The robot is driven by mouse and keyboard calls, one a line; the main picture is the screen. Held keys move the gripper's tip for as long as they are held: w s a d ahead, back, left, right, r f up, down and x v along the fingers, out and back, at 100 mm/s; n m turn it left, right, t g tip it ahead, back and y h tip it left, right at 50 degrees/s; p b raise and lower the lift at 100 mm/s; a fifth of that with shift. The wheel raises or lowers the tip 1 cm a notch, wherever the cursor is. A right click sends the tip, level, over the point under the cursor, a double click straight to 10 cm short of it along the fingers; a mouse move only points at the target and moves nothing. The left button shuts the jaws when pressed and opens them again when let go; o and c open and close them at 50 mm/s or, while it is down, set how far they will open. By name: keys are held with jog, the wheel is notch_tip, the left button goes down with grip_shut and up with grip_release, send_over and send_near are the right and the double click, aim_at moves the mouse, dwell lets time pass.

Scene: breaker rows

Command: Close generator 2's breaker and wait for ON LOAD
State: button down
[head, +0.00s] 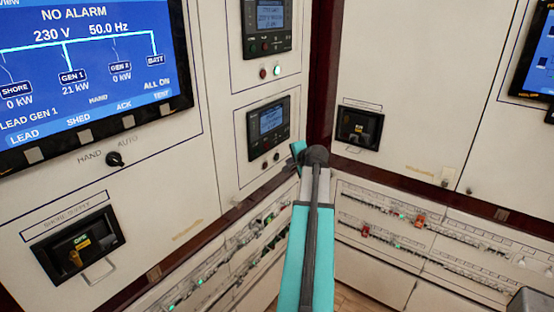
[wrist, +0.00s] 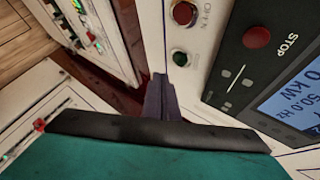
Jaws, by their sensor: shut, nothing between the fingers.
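On the wall screen (head: 85,65), GEN 1 reads 21 kW and GEN 2 reads 0 kW. Two generator controllers are on the middle panel, an upper one (head: 268,28) and a lower one (head: 268,125). My gripper (head: 298,150) is shut and empty, in front of the panel just right of the lower controller in the picture. In the wrist view, a controller display (wrist: 295,105) shows 0 kW and 50.0 Hz beside a red STOP button (wrist: 257,37).
A shore breaker (head: 77,246) is at lower left and another black breaker (head: 358,128) is on the right panel. Rows of small breakers (head: 400,235) run low on both walls. A HAND/AUTO switch (head: 114,159) sits below the screen. A dark corner post separates the panels.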

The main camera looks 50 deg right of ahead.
jog(key=shift+w, duration=1.1)
jog(key=shift+w+p, duration=0.3)
jog(key=shift+w, duration=0.55)
dwell(2.4)
dwell(0.3)
jog(key=shift+s, duration=0.85)
jog(key=shift+s, duration=0.15)
jog(key=shift+s+b, duration=0.4)
jog(key=shift+s, duration=1.95)
jog(key=shift+s, duration=0.1)
